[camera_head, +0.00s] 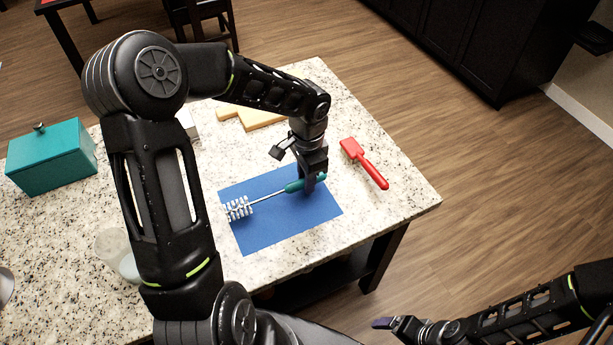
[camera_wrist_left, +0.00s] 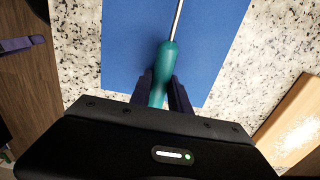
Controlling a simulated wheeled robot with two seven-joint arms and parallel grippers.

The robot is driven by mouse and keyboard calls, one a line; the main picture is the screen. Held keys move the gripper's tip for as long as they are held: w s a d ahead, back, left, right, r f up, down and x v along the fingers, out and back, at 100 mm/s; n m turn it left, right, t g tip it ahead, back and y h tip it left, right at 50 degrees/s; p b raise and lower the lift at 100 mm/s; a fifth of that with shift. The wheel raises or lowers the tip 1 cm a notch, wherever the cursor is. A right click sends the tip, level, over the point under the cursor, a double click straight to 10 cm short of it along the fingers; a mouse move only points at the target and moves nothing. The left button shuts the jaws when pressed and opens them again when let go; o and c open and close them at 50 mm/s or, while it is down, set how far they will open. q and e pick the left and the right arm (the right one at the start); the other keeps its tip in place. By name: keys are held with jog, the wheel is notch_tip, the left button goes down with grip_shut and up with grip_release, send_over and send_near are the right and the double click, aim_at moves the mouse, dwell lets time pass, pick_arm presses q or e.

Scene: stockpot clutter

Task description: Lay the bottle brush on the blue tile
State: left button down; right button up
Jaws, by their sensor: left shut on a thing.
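The bottle brush (camera_head: 268,195) has a teal handle, a thin metal shaft and white bristles at its left end. It lies level over the blue tile (camera_head: 285,228), a flat blue rectangle on the table; I cannot tell whether it touches the tile. My left gripper (camera_head: 311,184) points down and is shut on the teal handle near the tile's right side. In the left wrist view the handle (camera_wrist_left: 166,65) sits between the two fingers (camera_wrist_left: 160,88), with blue tile below. My right gripper (camera_head: 388,322) is off the table at the lower right; its jaw opening is unclear.
A red brush-like tool (camera_head: 364,163) lies right of the tile. A wooden board (camera_head: 250,120) lies behind it. A teal lidded box (camera_head: 52,160) stands at the left, and a clear glass (camera_head: 115,250) stands front left. The granite table (camera_head: 408,195) has bare room at its right.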

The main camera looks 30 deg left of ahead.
pick_arm(q)
jog(key=shift+f+b, duration=0.35)
jog(key=shift+f, duration=0.35)
jog(key=c, duration=1.1)
grip_release()
jog(key=shift+c, duration=0.2)
jog(key=shift+r, duration=0.15)
notch_tip(320, 180, up, 8)
jog(key=shift+f, duration=0.25)
jog(key=shift+r, duration=0.1)
